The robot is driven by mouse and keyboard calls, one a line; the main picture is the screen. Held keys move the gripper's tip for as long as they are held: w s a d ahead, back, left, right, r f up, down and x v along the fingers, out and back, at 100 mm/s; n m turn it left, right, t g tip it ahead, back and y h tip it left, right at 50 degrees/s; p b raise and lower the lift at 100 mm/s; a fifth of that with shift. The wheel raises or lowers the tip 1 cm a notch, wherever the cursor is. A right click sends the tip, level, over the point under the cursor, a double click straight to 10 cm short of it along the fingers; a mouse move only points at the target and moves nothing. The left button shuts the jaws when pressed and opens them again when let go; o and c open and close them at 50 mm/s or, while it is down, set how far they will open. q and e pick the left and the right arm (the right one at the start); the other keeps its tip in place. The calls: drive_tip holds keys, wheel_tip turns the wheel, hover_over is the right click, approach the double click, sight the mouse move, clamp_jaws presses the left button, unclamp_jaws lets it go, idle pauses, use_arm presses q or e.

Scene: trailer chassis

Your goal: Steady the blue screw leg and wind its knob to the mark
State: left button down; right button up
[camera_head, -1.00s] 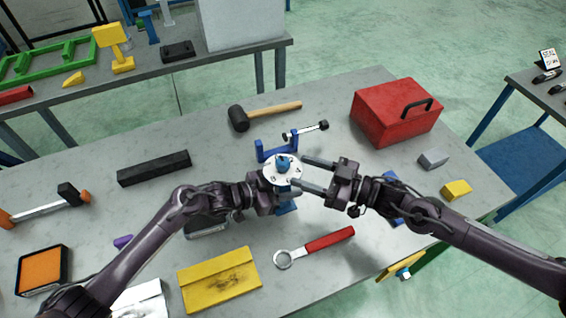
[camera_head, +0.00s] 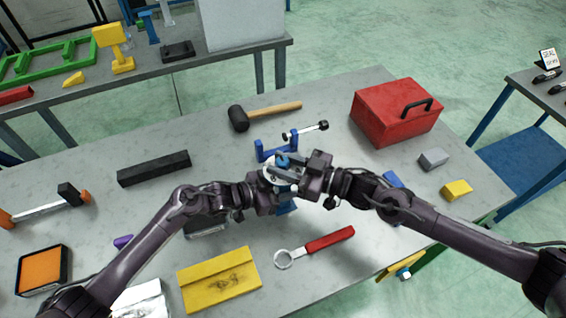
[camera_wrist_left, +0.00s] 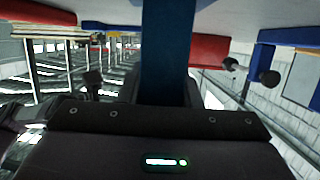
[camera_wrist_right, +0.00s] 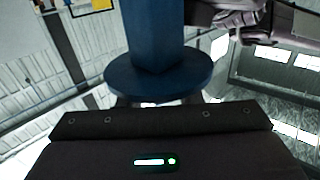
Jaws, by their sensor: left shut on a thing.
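The blue screw leg (camera_head: 287,208) stands upright near the middle of the grey table, largely hidden by both grippers. Its white dial (camera_head: 268,175) and blue knob (camera_head: 284,160) show partly at the top. My left gripper (camera_head: 272,192) comes from the left and is shut on the leg below the dial. The blue leg fills the middle of the left wrist view (camera_wrist_left: 165,45). My right gripper (camera_head: 284,172) is at the knob from the right, its fingers over the dial; whether they grip is unclear. A blue post with a round flange (camera_wrist_right: 160,80) shows close up in the right wrist view.
A blue clamp (camera_head: 275,148) and a mallet (camera_head: 240,117) lie behind the leg. A red toolbox (camera_head: 390,118) stands at the back right. A red-handled ring wrench (camera_head: 328,240) and a yellow plate (camera_head: 218,280) lie in front.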

drive_tip(key=shift+c, duration=0.8)
drive_tip(key=shift+m+t, duration=0.4)
drive_tip(key=shift+t, duration=0.1)
drive_tip(key=shift+m+t+h, duration=0.6)
drive_tip(key=shift+t+h, duration=0.1)
drive_tip(key=shift+t, duration=0.2)
drive_tip(key=m+t+h, duration=0.5)
drive_tip(key=shift+t+h, duration=0.3)
drive_tip(key=m+t+h, duration=0.1)
drive_tip(key=m+h, duration=0.1)
drive_tip(key=h, duration=0.1)
drive_tip(key=m+t+h, duration=0.1)
drive_tip(key=m+h, duration=0.1)
drive_tip(key=h, duration=0.1)
drive_tip(key=shift+m+t, duration=0.3)
drive_tip(key=shift+w+d+f+m+h, duration=0.1)
drive_tip(key=shift+m+h, duration=1.1)
drive_tip(key=shift+h, duration=1.1)
drive_tip(key=shift+m+h, duration=0.3)
drive_tip(key=shift+d+f, duration=0.1)
